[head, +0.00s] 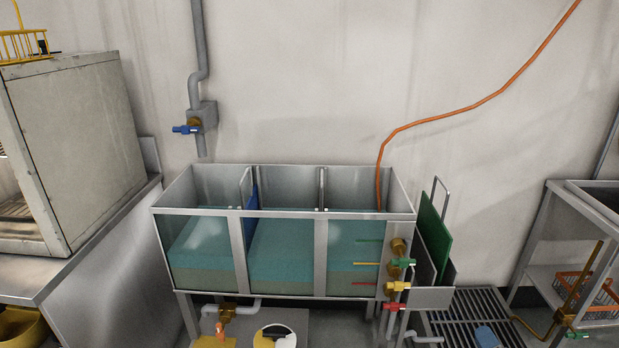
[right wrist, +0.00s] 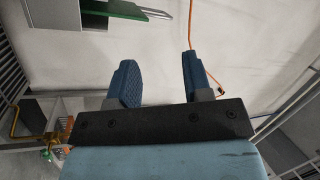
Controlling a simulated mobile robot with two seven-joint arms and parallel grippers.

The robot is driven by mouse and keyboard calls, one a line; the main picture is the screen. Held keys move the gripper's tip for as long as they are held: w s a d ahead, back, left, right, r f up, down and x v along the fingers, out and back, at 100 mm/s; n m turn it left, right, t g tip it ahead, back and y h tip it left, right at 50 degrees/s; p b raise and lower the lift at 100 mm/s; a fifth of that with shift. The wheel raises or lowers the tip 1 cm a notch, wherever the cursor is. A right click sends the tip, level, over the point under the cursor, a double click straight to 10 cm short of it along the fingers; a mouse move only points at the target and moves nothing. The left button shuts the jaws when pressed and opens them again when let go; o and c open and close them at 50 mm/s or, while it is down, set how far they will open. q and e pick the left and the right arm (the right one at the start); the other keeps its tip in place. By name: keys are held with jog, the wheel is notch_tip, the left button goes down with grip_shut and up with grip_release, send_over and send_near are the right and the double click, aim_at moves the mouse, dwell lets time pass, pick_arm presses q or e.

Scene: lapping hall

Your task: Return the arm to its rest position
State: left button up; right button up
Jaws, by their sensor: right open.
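My right gripper (right wrist: 157,62) shows in the right wrist view. Its two blue ribbed fingers stand apart with nothing between them, in front of a pale wall. No arm of mine shows clearly in the head view. A small blue shape (head: 485,337) sits low over the floor grate there, and I cannot tell what it is. My left gripper is in neither view.
A three-compartment tank (head: 285,211) of bluish liquid stands against the wall, with coloured valves (head: 398,286) at its right end. A green panel (head: 434,236) is upright beside it. An orange hose (head: 436,118) hangs into it. A bench stands left, a sink frame right.

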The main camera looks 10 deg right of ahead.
jog(key=s+a+f+n+g+y, duration=0.1)
jog(key=s+a+n+g+y, duration=0.1)
jog(key=s+a+n+g, duration=0.55)
jog(key=s+a+f+n+g+y, duration=0.1)
jog(key=s+a+n+g+y, duration=0.15)
jog(key=s+a+n, duration=0.9)
jog(key=w+a+r+m+t, duration=0.1)
jog(key=w+a+m, duration=0.1)
jog(key=a, duration=0.5)
jog(key=w+a+r+m, duration=0.1)
jog(key=w+a, duration=0.1)
jog(key=a, duration=0.4)
pick_arm(q)
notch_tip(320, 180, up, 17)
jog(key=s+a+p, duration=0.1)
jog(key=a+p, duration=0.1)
jog(key=p, duration=2.5)
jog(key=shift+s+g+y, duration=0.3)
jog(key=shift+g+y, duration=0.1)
pick_arm(e)
notch_tip(320, 180, up, 18)
jog(key=s+d+h, duration=0.1)
jog(key=shift+s+d+f+m+g+h, duration=0.2)
jog(key=shift+s+d+m+g+h, duration=0.1)
jog(key=shift+h, duration=0.05)
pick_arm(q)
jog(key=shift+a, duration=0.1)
